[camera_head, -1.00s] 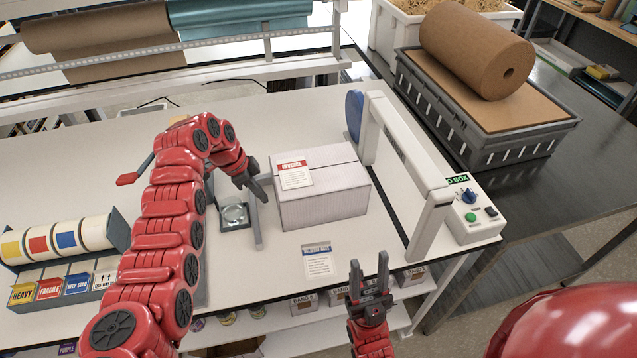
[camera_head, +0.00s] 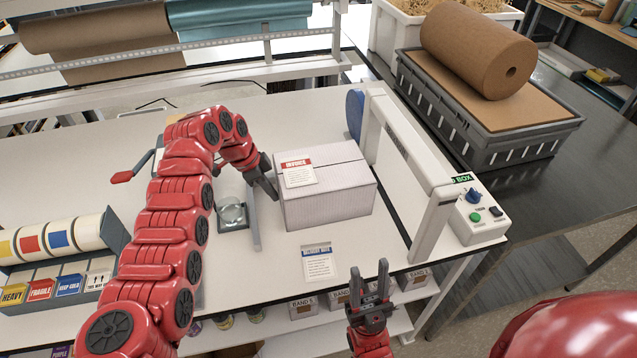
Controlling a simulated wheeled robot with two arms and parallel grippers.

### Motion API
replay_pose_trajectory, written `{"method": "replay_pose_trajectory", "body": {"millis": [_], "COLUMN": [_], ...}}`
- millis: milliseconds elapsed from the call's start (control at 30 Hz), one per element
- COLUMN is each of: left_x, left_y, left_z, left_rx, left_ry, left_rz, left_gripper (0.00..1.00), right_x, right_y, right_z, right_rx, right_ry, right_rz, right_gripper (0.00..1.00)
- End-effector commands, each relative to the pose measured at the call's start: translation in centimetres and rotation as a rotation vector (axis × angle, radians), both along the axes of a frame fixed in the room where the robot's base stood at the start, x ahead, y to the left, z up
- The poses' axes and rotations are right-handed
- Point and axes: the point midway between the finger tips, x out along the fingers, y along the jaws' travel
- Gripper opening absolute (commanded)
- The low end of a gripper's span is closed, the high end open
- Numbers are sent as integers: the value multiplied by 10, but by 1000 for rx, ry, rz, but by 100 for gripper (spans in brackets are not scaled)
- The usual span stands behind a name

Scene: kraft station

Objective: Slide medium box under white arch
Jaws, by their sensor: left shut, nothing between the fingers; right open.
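The medium box (camera_head: 330,204) is a pale carton with an invoice label on its top left, standing on the white table just left of the white arch (camera_head: 441,215). The arch is a white frame standing over the table's right end; its opening faces the box. My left gripper (camera_head: 269,189) is shut and empty at the box's left side, seeming to touch it. My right gripper (camera_head: 370,290) is open and empty, in front of the table's front edge, fingers pointing up.
A control box (camera_head: 478,221) with a blue knob and green button sits right of the arch. A printed card (camera_head: 318,262) lies in front of the box. A label rack (camera_head: 62,262) stands at left. A grey crate (camera_head: 490,130) bears a brown roll at the back right.

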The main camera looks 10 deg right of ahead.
Motion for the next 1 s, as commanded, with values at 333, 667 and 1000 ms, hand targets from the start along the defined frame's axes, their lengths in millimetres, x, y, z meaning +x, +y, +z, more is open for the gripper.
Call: {"method": "replay_pose_trajectory", "body": {"millis": [333,667,1000], "left_x": [0,-1,0], "left_y": [-19,-26,-35], "left_z": [-2,-1,-2], "left_rx": [0,0,1], "left_ry": [-4,2,-2], "left_rz": [-2,-1,-2], "left_gripper": [0,0,0], "right_x": [0,0,0], "right_y": [0,0,0], "right_z": [-21,-24,-36], "right_rx": [0,0,0], "right_ry": [0,0,0], "right_rz": [0,0,0], "right_gripper": [45,45,45]}}
